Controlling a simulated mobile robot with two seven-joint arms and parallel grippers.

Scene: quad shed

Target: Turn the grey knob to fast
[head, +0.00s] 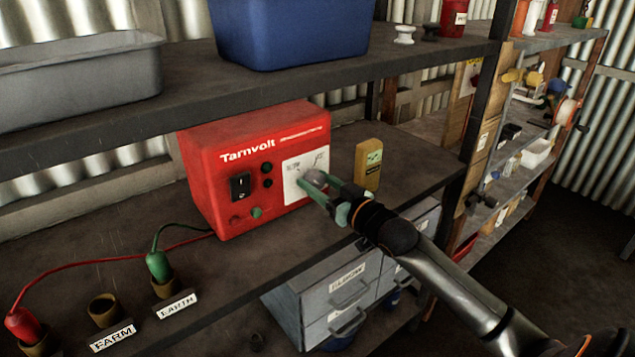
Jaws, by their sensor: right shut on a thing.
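The grey knob (316,178) sits on a white dial plate (294,168) at the right of the front of a red Tarnvolt box (224,152). The plate has small lettering that looks like "slow" at its left and "fast" at its right. My right gripper (318,183) reaches in from the lower right, with its green fingers shut on the knob. The fingers hide part of the knob, and I cannot tell where its pointer stands. My left gripper is not in the head view.
A yellow device (367,164) stands on the shelf just right of the box. Green (158,264) and red (22,324) plugs sit at the left front, near the FARM (113,336) and EARTH (177,305) labels. An upper shelf holds a blue bin (290,30) and a grey tray (80,78).

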